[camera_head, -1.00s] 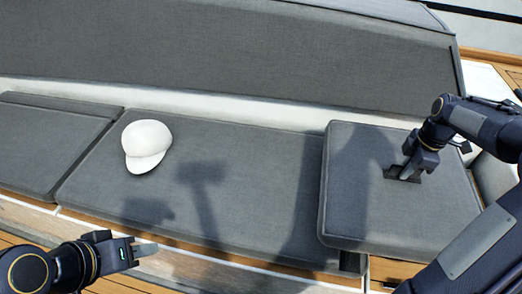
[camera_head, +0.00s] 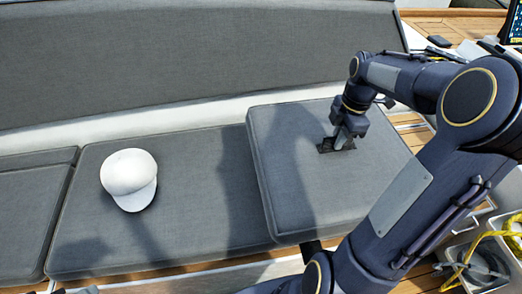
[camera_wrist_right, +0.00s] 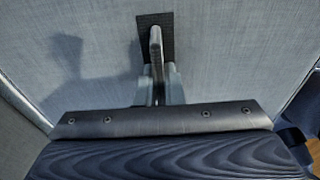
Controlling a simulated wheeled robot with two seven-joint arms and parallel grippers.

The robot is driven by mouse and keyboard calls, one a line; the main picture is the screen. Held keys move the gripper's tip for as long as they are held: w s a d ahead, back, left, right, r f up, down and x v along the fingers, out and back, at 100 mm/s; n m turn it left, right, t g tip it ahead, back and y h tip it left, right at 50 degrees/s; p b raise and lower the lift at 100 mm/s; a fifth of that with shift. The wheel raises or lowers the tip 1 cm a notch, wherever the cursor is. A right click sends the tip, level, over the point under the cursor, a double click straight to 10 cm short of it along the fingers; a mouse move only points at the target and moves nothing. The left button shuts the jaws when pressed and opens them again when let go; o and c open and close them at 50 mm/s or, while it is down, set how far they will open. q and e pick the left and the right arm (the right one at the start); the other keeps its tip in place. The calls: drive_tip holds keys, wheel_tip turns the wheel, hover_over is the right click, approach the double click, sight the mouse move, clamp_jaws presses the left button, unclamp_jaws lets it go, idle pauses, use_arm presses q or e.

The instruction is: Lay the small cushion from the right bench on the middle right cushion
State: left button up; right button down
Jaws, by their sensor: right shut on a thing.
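The small grey cushion (camera_head: 290,190) is at the right end of the bench in the head view, over the right part of the long grey seat cushion (camera_head: 190,200). My right gripper (camera_head: 335,143) is shut on the dark tab on the cushion's top. The wrist view shows the fingers (camera_wrist_right: 155,60) at this dark patch (camera_wrist_right: 146,22) on the grey cushion (camera_wrist_right: 225,60). Whether the cushion touches the seat cushion is hard to tell. Only a sliver of my left gripper (camera_head: 78,290) shows at the bottom left edge; its jaws cannot be judged.
A white cap (camera_head: 128,178) lies on the left part of the long seat cushion. Another grey cushion (camera_head: 30,205) lies further left, and a grey backrest (camera_head: 200,60) stands behind. A bin with a yellow rope (camera_head: 485,255) is at the lower right.

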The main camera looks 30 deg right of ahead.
sight(317, 128)
drive_tip(key=w+f, duration=0.1)
drive_tip(key=w, duration=0.1)
drive_tip(key=w+f, duration=0.1)
drive_tip(key=w, duration=0.2)
drive_tip(key=w+f, duration=0.1)
drive_tip(key=w, duration=0.2)
drive_tip(key=shift+a+f, duration=0.25)
drive_tip(key=shift+a, duration=0.1)
drive_tip(key=w+f, duration=0.5)
drive_tip(key=shift+a, duration=0.15)
drive_tip(key=shift+w+f, duration=0.45)
drive_tip(key=shift+f, duration=0.15)
wheel_tip(317, 128, down, 3)
drive_tip(key=shift+f, duration=0.1)
drive_tip(key=shift+f, duration=0.1)
drive_tip(key=c, duration=2)
unclamp_jaws()
drive_tip(key=shift+f, duration=0.1)
drive_tip(key=o, duration=0.5)
drive_tip(key=shift+c, duration=0.2)
